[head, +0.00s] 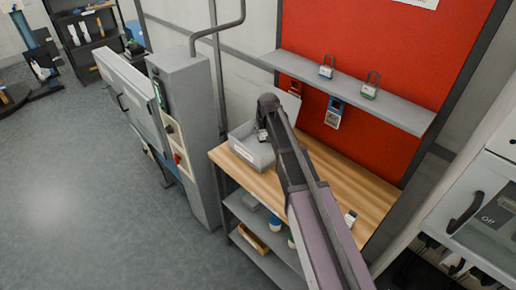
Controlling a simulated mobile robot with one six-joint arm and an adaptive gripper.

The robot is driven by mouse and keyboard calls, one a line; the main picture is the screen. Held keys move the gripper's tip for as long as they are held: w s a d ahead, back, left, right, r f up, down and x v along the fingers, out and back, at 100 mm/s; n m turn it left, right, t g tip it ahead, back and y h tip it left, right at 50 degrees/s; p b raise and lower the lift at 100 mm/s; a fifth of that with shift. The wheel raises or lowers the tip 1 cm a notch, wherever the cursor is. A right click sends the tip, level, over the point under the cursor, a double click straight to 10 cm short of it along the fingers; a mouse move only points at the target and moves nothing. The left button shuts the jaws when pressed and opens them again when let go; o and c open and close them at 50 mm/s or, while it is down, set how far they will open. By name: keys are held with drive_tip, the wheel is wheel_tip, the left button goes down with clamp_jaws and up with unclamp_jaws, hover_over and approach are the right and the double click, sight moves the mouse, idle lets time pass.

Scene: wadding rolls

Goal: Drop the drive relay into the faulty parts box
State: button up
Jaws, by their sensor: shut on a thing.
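A grey open box (247,153) with a small label on its front stands at the left end of the wooden bench; I take it for the faulty parts box. A pale lid or panel rises at its back right. My gripper (262,136) is over the box opening, pointing down. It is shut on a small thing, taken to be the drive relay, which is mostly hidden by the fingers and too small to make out. My arm covers part of the box's right side. I cannot tell how far the fingertips are above the box floor.
A grey shelf (345,92) with padlocks (370,90) crosses the red board above the bench. A tag (334,113) hangs below it. A small pale item (350,218) lies on the bench's right part. A grey cabinet (185,130) with an open door stands left. The floor at left is clear.

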drive_tip(key=o, duration=1.2)
drive_tip(key=shift+o, duration=0.2)
drive_tip(key=shift+r, duration=0.15)
